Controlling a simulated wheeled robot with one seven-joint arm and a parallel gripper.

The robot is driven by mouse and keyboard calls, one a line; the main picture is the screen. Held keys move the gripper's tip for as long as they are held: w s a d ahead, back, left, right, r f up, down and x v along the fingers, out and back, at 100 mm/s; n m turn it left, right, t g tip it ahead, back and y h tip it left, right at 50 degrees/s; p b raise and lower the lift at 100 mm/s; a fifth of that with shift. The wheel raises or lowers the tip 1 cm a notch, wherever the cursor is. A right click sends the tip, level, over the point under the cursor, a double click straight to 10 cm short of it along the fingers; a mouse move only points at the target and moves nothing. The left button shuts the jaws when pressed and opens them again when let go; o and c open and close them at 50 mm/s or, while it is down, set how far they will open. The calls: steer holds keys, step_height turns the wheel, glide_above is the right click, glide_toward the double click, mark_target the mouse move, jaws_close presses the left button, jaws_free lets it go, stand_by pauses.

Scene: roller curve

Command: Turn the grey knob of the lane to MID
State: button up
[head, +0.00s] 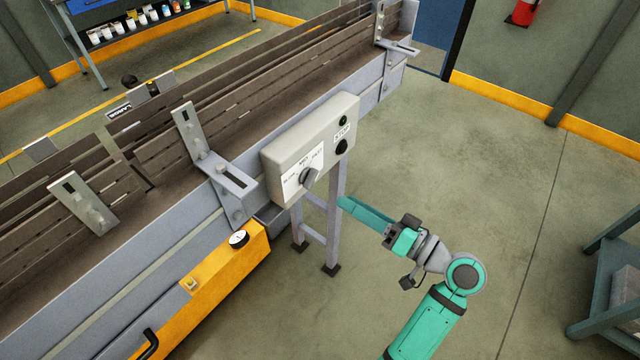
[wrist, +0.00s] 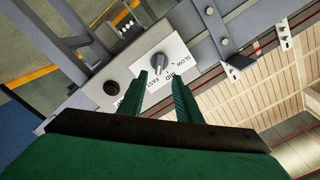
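The grey knob (head: 310,177) sits on a white label plate marked SLOW, MID and FAST, on the front of a light grey control box (head: 285,150). In the wrist view the knob (wrist: 159,63) lies just beyond my fingertips, roughly centred between them. Its grip bar is slanted; which mark it points at is too small to tell surely. My gripper (head: 342,201) is to the right of and below the knob in the head view. In the wrist view its two green fingers (wrist: 158,78) are apart with nothing between them, and no contact with the knob shows.
A black button (head: 342,147) by a STOP label is on the same box. A grey stand leg (head: 333,225) is close behind my gripper. The brown-railed conveyor (head: 160,170) and an orange unit with a gauge (head: 238,239) are at left.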

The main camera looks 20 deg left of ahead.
mark_target(314, 182)
steer(key=x, duration=0.9)
steer(key=shift+w+a+f, duration=0.1)
steer(key=shift+w+a, duration=0.05)
steer(key=shift+a, duration=0.2)
jaws_close()
